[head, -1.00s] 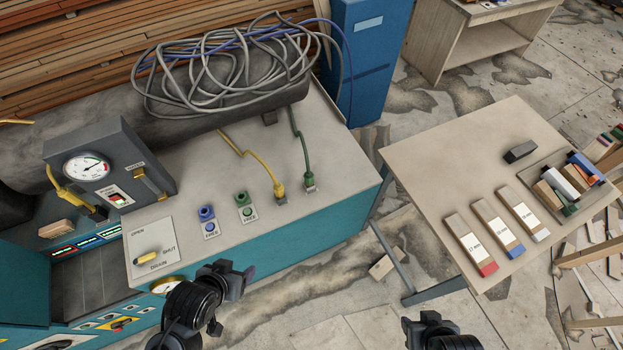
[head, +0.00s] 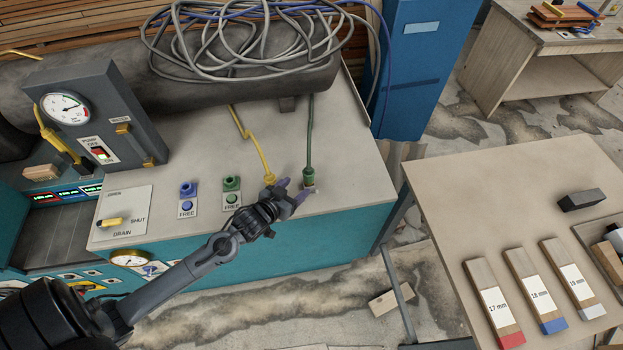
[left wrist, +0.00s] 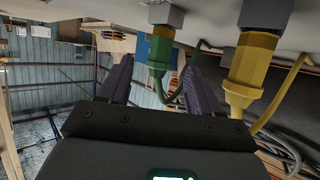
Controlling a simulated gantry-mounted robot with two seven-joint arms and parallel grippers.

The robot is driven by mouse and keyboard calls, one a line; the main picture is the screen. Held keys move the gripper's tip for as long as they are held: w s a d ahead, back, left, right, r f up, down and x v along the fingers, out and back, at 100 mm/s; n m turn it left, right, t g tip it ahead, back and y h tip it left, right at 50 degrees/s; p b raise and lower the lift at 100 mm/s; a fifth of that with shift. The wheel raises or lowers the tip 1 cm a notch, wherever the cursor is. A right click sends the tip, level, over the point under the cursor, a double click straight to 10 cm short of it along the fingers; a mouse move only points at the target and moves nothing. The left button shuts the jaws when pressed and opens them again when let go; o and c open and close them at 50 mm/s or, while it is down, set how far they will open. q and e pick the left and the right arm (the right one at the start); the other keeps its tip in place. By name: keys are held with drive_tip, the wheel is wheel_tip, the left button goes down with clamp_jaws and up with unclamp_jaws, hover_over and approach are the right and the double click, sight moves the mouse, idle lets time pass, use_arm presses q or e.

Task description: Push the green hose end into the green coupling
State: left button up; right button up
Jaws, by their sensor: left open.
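The green hose end (head: 309,178) stands upright in a grey holder at the right front of the bench top. Its green hose runs back toward the tank. My left gripper (head: 292,191) is open just left of and in front of it, with fingers pointing its way. In the left wrist view the green hose end (left wrist: 160,52) shows between the two fingers, and contact cannot be told. The green coupling (head: 232,184) stands free on the bench, left of the gripper, above a label reading FREE. My right gripper does not show clearly.
A yellow hose end (head: 268,179) stands close beside my left gripper, also large in the left wrist view (left wrist: 250,70). A blue coupling (head: 187,189) is left of the green one. A grey tank (head: 200,85) with coiled hoses lies behind. A side table (head: 450,205) stands right.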

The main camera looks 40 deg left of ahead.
sight(306, 179)
use_arm(q)
drive_tip(key=shift+x, duration=4.35)
drive_tip(key=shift+r, duration=0.2)
drive_tip(key=shift+c, duration=0.2)
drive_tip(key=c, duration=1)
